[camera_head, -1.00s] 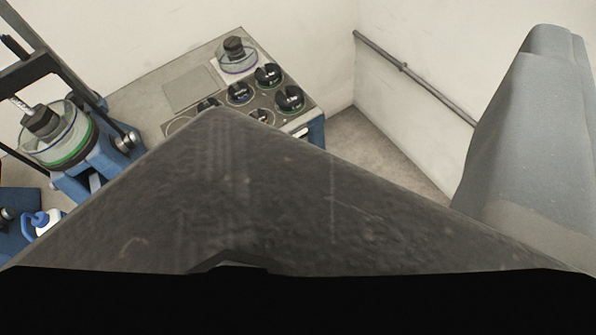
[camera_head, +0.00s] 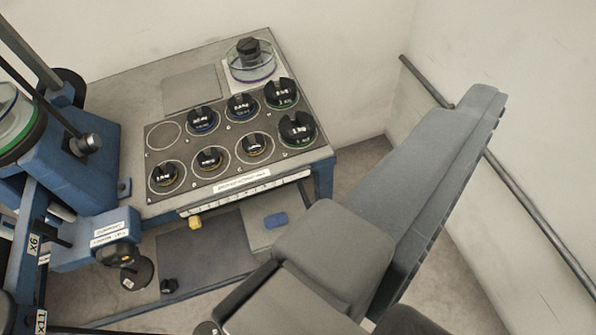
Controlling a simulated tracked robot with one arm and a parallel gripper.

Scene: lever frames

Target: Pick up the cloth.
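I cannot make out a cloth for certain. A small blue soft-looking piece (camera_head: 276,220) lies on the lower grey surface below the bench's front edge; it is too small to tell whether it is cloth. Grey parts of my own arm reach from the bottom middle up to the right. Their far end is a long flat piece with a ridged edge, which may be my gripper (camera_head: 450,175). I see no pair of fingertips and nothing held in it. It is to the right of the blue piece and apart from it.
A bench panel (camera_head: 222,177) carries several black-topped weights in rings. A clear round dish (camera_head: 250,66) with a black weight stands behind. A blue lever frame (camera_head: 65,150) fills the left. A yellow knob (camera_head: 195,222) sits under the bench edge. A wall rail (camera_head: 535,220) runs right.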

